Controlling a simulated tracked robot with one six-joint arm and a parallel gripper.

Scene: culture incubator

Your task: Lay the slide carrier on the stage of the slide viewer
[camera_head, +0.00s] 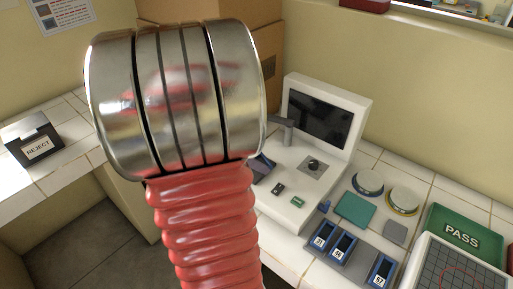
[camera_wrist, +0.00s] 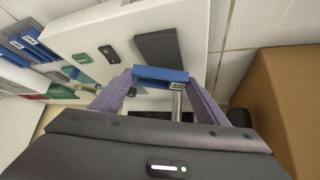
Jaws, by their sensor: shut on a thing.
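In the wrist view my gripper (camera_wrist: 161,80) is shut on a blue slide carrier (camera_wrist: 150,73) with a small printed label at its right end. The carrier is held between the two purple fingers, over the white slide viewer (camera_wrist: 82,34). Whether it touches the viewer cannot be told. A flat dark grey slab (camera_wrist: 158,47), perhaps the stage, lies on the viewer just beyond the carrier and looks bare. In the head view the slide viewer (camera_head: 345,148) stands with its dark screen raised; my arm hides the gripper and part of the viewer's left side.
A grey rack (camera_head: 360,257) holds several blue labelled carriers, with a bare gap between two. Round dishes (camera_head: 368,181), a teal pad (camera_head: 355,208) and a green PASS tray (camera_head: 463,234) lie right. A REJECT box (camera_head: 36,145) stands left. A cardboard box (camera_wrist: 285,105) is close at right.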

